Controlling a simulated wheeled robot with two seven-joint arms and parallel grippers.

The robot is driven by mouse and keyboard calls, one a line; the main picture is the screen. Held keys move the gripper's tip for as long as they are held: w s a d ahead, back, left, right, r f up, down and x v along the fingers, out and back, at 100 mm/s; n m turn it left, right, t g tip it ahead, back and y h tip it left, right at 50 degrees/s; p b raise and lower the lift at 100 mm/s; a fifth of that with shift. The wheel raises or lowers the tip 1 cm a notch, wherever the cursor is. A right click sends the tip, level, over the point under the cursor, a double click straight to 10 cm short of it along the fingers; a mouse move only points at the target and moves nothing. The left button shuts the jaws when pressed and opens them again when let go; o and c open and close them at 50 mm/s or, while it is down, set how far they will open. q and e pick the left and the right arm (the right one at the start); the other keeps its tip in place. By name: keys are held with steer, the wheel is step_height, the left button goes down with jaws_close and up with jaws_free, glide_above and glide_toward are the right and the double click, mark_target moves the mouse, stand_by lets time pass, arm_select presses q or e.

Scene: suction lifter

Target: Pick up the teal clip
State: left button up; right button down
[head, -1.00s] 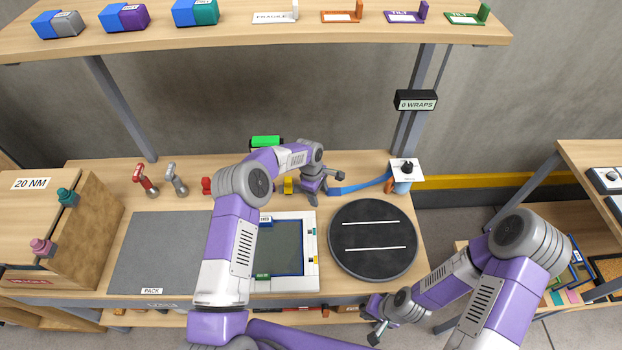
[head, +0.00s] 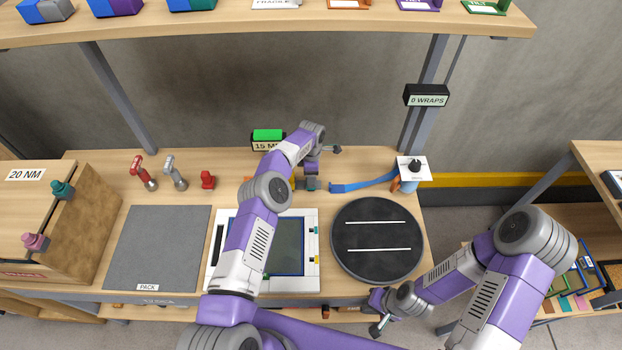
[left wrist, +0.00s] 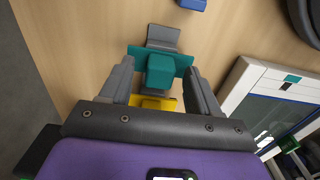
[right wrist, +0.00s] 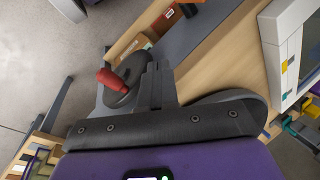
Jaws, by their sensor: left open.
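The teal clip (left wrist: 160,70) lies at the back of the workbench, with a grey piece (left wrist: 163,40) beyond it and a yellow one (left wrist: 154,103) on its near side.
A black round turntable (head: 377,265), a white-framed panel (head: 312,275) and a grey pack mat (head: 150,255) cover the bench front. A blue strap (head: 362,184) lies right of the clip. Red and grey tools (head: 145,172) stand at the back left. A shelf (head: 300,24) spans above.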

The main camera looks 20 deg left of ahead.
arm_select(q)
steer(key=shift+f, duration=0.25)
steer(key=c, duration=1)
